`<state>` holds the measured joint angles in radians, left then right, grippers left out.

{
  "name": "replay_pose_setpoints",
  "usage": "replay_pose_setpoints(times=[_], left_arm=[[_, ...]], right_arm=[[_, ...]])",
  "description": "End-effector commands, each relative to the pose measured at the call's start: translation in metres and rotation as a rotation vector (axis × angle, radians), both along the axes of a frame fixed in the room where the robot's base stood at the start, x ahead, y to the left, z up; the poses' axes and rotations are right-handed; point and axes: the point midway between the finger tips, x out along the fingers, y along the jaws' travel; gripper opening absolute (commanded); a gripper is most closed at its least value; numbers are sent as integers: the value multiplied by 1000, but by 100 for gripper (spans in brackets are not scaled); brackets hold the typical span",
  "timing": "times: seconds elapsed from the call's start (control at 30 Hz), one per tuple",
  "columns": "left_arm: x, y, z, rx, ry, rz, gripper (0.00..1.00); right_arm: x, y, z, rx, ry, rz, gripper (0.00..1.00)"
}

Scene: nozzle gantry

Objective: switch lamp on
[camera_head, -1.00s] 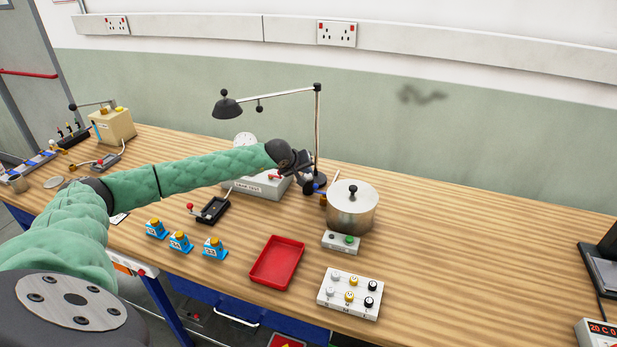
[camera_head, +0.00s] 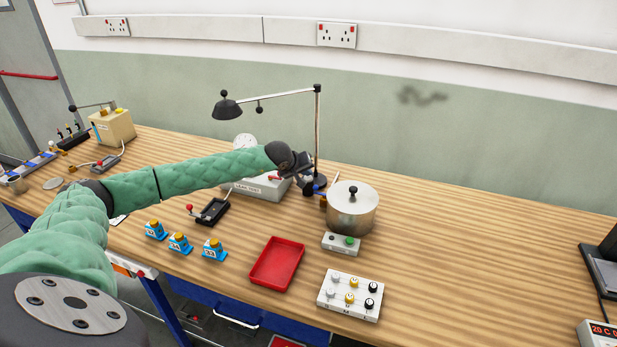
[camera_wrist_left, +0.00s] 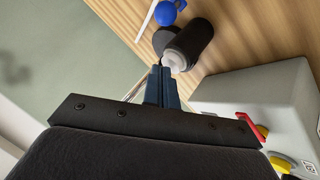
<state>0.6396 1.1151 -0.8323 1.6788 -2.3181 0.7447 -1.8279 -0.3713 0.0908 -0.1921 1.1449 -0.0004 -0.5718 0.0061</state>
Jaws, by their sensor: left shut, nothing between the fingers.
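The desk lamp has a dark shade (camera_head: 227,109), a horizontal arm and an upright pole (camera_head: 317,135) at the back of the bench. Its lower part is partly hidden behind my left gripper. My left gripper (camera_head: 309,186) is shut and empty, low beside the lamp's foot. In the left wrist view its closed fingertips (camera_wrist_left: 160,72) are close to a whitish tip (camera_wrist_left: 174,60) on a dark cylinder (camera_wrist_left: 192,42). I cannot tell whether they touch. A blue ball (camera_wrist_left: 166,13) is just beyond. Whether the lamp is lit cannot be made out. My right gripper is not in view.
A grey leak test box (camera_head: 262,187) stands left of the gripper, and a metal pot (camera_head: 352,210) stands right of it. A red tray (camera_head: 277,264), a button box (camera_head: 342,243) and several blue blocks lie in front. The bench's right side is mostly clear.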

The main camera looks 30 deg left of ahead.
Motion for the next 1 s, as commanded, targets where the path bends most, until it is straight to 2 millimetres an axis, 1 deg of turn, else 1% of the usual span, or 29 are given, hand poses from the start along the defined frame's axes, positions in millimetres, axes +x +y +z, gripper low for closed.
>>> replay_pose_setpoints(times=[0.37, 0.73, 1.0], left_arm=[[0, 0, -1, 0, 0, 0, 0], [0, 0, 12, 1, 1, 1, 0], [0, 0, 14, 1, 1, 1, 0]], right_arm=[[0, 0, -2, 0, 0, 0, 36], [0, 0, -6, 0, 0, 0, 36], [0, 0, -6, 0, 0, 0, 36]])
